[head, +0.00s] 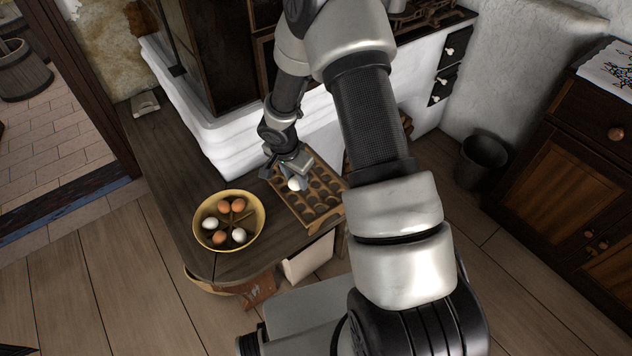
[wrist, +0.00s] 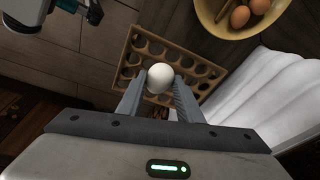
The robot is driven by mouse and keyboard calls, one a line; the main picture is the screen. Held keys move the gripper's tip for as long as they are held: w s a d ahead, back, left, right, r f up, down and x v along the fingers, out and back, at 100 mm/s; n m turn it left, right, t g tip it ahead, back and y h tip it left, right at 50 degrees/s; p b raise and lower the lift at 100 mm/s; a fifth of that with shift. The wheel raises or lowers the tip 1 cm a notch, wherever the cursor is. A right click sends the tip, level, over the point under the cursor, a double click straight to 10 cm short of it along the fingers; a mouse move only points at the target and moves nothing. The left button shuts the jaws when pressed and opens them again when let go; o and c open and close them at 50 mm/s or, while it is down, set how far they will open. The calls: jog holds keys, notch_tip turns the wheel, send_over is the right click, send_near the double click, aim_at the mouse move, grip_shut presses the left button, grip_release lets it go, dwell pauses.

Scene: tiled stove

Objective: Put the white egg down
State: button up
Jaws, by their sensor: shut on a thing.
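A white egg (wrist: 160,76) is held between the two fingers of my gripper (wrist: 159,92). In the head view the egg (head: 294,184) shows under my gripper (head: 295,172), over the wooden egg tray (head: 306,221). The tray has rows of round hollows and lies on the dark wooden bench; it also shows in the wrist view (wrist: 128,57). The hollows that I can see look empty. My gripper and arm hide part of the tray. I cannot tell exactly how high the egg is above the hollows.
A yellow bowl (head: 257,236) with several brown and white eggs stands on the bench (head: 185,190) left of the tray. The white stove base (head: 200,125) rises behind. A dark bucket (head: 482,160) stands on the floor at the right.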

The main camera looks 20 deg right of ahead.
jog(key=shift+s+d+r, duration=0.1)
jog(key=shift+d+r, duration=0.05)
jog(key=shift+d, duration=0.15)
jog(key=s+a+b+x, duration=0.1)
jog(key=x, duration=0.8)
jog(key=shift+s+a+f+b, duration=0.15)
jog(key=shift+s+f+b, duration=0.2)
jog(key=shift+f, duration=0.2)
jog(key=shift+f+b, duration=0.45)
jog(key=shift+b, duration=0.4)
jog(key=shift+o, duration=1.3)
jog(key=o, duration=0.4)
jog(key=shift+r, duration=0.1)
